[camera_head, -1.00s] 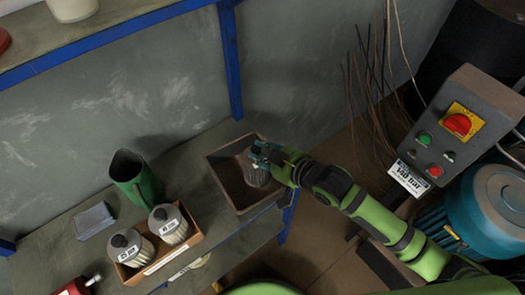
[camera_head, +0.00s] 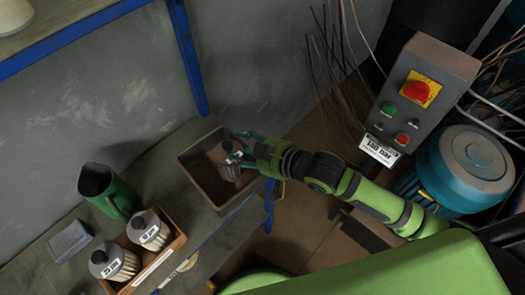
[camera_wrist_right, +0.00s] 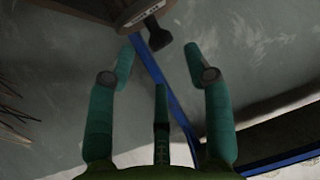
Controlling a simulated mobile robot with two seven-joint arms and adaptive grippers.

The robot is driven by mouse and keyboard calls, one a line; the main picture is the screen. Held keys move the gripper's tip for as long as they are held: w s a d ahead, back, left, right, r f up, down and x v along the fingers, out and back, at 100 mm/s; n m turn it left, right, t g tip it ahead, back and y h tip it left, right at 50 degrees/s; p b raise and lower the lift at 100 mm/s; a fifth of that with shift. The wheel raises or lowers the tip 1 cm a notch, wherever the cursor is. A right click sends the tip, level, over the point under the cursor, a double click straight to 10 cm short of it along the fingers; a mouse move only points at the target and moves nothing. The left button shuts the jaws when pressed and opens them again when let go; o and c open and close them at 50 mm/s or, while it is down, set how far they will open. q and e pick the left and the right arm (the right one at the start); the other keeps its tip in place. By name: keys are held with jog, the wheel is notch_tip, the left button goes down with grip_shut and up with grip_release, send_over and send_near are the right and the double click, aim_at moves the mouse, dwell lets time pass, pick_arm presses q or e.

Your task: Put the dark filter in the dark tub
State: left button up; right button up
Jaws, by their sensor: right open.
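The dark tub (camera_head: 187,158) is a square brown bin on the bench. A dark, ribbed filter (camera_head: 225,165) is inside it, toward its right side, partly covered by my fingers; its exact tilt is hard to tell. My right gripper (camera_head: 236,152) is open, reaching over the tub's right rim beside the filter's top. In the right wrist view its fingers (camera_wrist_right: 162,72) are spread with nothing held between them. My left gripper is not in view.
A grey block (camera_head: 70,241) lies farther left. A control box (camera_head: 425,90) and teal motor (camera_head: 468,165) stand at right.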

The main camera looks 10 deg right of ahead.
jog(key=v, duration=0.8)
jog(key=shift+b, duration=0.3)
jog(key=w+d+f+m+h, duration=0.25)
jog(key=d+f, duration=0.35)
jog(key=f, duration=0.5)
jog(key=w+d+f+m+h, duration=0.1)
jog(key=w+d+f+h, duration=0.3)
jog(key=f, duration=0.6)
jog(key=s+d+f+m+g, duration=0.1)
jog(key=s+d+f, duration=0.15)
jog(key=f, duration=0.25)
jog(key=s+d+f+g+h, duration=0.1)
jog(key=s+d+f, duration=0.1)
jog(key=s+f, duration=0.25)
jog(key=s+d+f+m+g, duration=0.1)
jog(key=s+d+f, duration=0.1)
jog(key=f, duration=0.3)
jog(key=s+a+f+g, duration=0.1)
jog(key=s+f+g, duration=0.1)
jog(key=s+f, duration=0.3)
jog(key=s+a+f+g, duration=0.1)
jog(key=s+f, duration=0.4)
jog(key=s, duration=0.9)
jog(key=s+a+f+g, duration=0.2)
jog(key=s+f, duration=0.3)
jog(key=s, duration=0.4)
jog(key=shift+s+a+g+h, duration=0.2)
jog(key=shift+s+g+h, duration=0.1)
jog(key=shift+h, duration=0.15)
